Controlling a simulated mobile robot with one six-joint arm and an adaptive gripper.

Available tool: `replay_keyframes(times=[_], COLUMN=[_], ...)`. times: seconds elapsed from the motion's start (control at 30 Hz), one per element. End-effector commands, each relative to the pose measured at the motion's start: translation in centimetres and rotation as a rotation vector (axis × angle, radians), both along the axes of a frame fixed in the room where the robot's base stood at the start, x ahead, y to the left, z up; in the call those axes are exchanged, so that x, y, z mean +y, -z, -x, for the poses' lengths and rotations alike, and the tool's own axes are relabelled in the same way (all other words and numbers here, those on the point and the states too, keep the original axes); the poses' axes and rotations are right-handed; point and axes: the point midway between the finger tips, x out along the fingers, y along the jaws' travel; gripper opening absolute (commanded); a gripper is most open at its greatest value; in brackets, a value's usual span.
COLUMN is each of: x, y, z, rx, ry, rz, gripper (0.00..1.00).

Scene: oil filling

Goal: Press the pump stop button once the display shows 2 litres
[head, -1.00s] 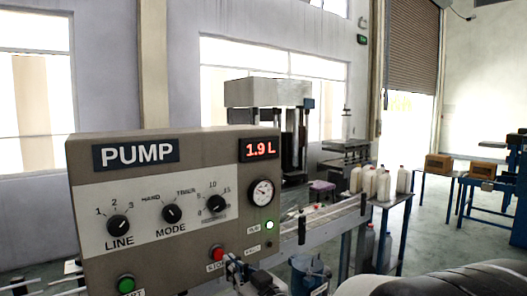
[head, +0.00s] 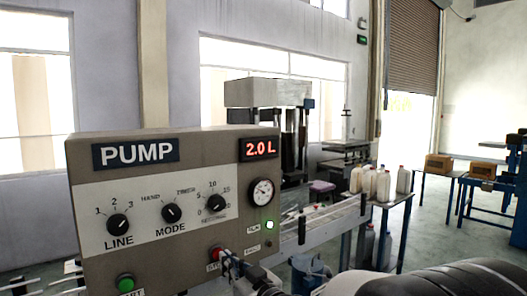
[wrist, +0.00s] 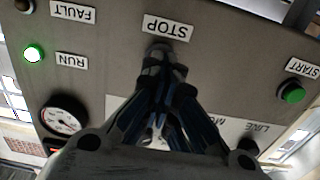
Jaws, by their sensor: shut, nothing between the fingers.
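The pump panel (head: 150,219) stands at the left in the head view. Its red display (head: 259,149) reads 2.0 L. The red stop button (head: 215,252) shows low on the panel, partly covered by my gripper (head: 228,262). In the wrist view my gripper (wrist: 162,58) is shut and empty, its tips right at the spot below the STOP label (wrist: 167,27). The button is hidden behind the tips there; I cannot tell whether they touch or press it. The green run lamp (head: 269,226) is lit, and it also glows in the wrist view (wrist: 34,53).
The green start button (head: 125,283) sits left of the stop button, and also shows in the wrist view (wrist: 292,94). A round gauge (head: 261,191) is on the panel's right. White bottles (head: 383,186) stand on a table behind.

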Motion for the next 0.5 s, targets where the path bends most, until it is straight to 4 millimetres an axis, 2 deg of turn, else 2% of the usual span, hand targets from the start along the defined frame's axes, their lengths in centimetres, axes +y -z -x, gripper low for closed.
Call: replay_keyframes(times=[0.37,0.5], x=[1.3,1.3], y=[0.1,0.0], z=[-1.9,-2.0], rx=[0.000,0.000], ry=[-0.001,0.000], rz=[0.000,0.000], gripper=[0.00,0.00])
